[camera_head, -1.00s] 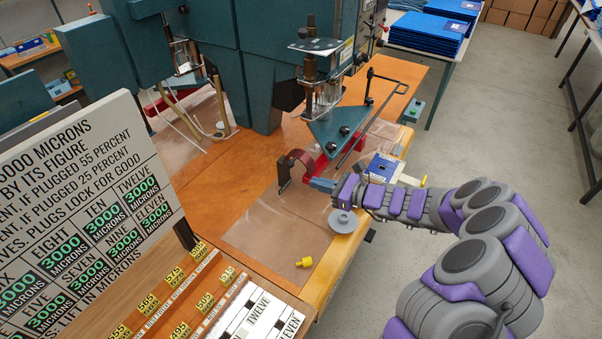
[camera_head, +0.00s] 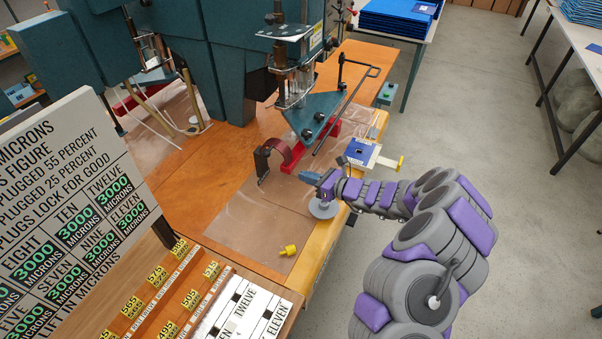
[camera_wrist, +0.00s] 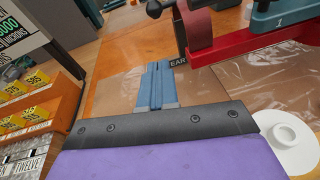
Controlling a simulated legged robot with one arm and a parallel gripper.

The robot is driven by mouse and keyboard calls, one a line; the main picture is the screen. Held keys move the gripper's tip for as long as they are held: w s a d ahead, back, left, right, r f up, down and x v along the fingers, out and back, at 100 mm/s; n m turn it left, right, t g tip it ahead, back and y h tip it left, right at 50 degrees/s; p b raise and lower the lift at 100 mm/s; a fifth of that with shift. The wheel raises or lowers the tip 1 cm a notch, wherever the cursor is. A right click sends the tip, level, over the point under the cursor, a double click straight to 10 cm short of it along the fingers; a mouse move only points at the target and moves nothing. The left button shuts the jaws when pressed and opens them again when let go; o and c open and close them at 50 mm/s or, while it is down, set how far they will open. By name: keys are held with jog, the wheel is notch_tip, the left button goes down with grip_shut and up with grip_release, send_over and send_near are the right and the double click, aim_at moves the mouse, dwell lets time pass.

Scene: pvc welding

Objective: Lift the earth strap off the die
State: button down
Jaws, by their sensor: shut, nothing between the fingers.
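The earth strap (camera_head: 280,152) is a reddish-brown curved band with a dark upright end plate (camera_head: 262,163). It stands at the left end of the red die bar (camera_head: 322,142), under the teal press plate. In the wrist view the strap (camera_wrist: 207,22) is at the top, cut by the frame edge. Its dark plate there carries a label (camera_wrist: 178,63) starting "EAR", and the red bar (camera_wrist: 235,47) runs right from it. My gripper (camera_head: 309,177) is to the right and front of the strap, apart from it. Its blue fingers (camera_wrist: 157,82) are together and empty.
A grey round disc (camera_head: 322,209) lies just below my gripper. A yellow piece (camera_head: 288,250) lies on the clear sheet (camera_head: 245,232). A blue-and-white block (camera_head: 362,152) stands right of the die. The teal press plate (camera_head: 312,117) overhangs the bar. A lettered board (camera_head: 75,200) stands left.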

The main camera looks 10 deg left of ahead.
jog(key=r+b+x, duration=0.2)
jog(key=b+x, duration=0.1)
jog(key=x, duration=0.8)
jog(key=shift+w+a+r, duration=0.25)
jog(key=shift+r, duration=0.15)
jog(key=shift+w+d+r, duration=0.1)
jog(key=shift+w, duration=0.1)
